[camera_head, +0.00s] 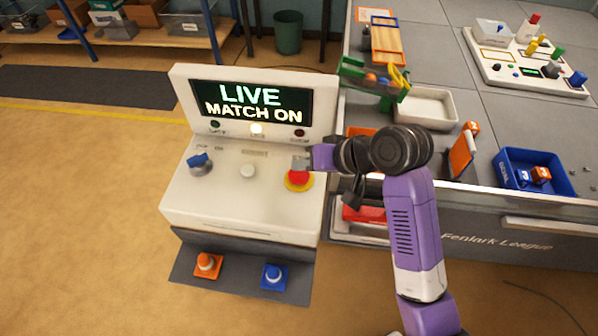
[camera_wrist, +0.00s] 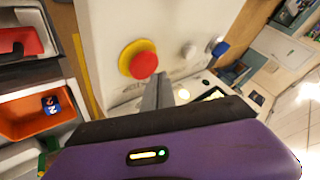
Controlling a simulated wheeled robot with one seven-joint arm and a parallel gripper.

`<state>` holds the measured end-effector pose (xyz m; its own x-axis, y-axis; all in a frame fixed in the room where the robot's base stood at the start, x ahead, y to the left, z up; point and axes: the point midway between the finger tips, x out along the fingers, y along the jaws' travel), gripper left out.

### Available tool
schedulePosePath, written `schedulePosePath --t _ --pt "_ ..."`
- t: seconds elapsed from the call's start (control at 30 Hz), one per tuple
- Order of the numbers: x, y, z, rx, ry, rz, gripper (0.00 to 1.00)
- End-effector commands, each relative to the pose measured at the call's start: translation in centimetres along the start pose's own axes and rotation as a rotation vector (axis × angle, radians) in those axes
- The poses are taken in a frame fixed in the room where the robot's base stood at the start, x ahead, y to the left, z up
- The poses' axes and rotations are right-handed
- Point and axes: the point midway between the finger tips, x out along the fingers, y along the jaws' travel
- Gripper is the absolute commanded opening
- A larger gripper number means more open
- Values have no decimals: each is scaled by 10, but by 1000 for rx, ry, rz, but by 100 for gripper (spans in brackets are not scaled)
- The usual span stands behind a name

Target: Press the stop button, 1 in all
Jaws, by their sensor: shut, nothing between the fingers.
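The stop button is a red cap on a yellow base (camera_head: 299,178), at the right of the sloped white console (camera_head: 225,210). The red cap also shows in the wrist view (camera_wrist: 144,64). My gripper (camera_head: 301,163) is shut and empty, just behind the button in the head view. In the wrist view its fingers (camera_wrist: 158,88) lie beside the red cap; I cannot tell whether they touch it. The console's screen (camera_head: 252,102) reads LIVE, MATCH ON, and the middle lamp (camera_head: 257,129) below it glows.
A blue switch (camera_head: 199,161) and a white knob (camera_head: 247,171) sit left of the button. A grey-topped table (camera_head: 500,130) stands close on the right, with a white tray (camera_head: 425,107) and a blue bin (camera_head: 508,160). Two cones stand at the console's foot. Open floor lies left.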

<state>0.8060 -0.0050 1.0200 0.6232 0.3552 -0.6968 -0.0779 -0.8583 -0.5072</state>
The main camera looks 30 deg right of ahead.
Motion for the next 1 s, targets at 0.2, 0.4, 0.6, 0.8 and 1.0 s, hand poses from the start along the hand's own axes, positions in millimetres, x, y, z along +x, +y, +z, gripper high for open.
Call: schedulePosePath --t 0.2,0.4,0.6,0.8,1.0 --pt "3 2 2 1 -2 0 0" --pt "6 4 4 0 0 0 0" --pt "6 4 4 0 0 0 0" --pt "7 5 5 0 0 0 0" --pt "8 6 6 0 0 0 0"
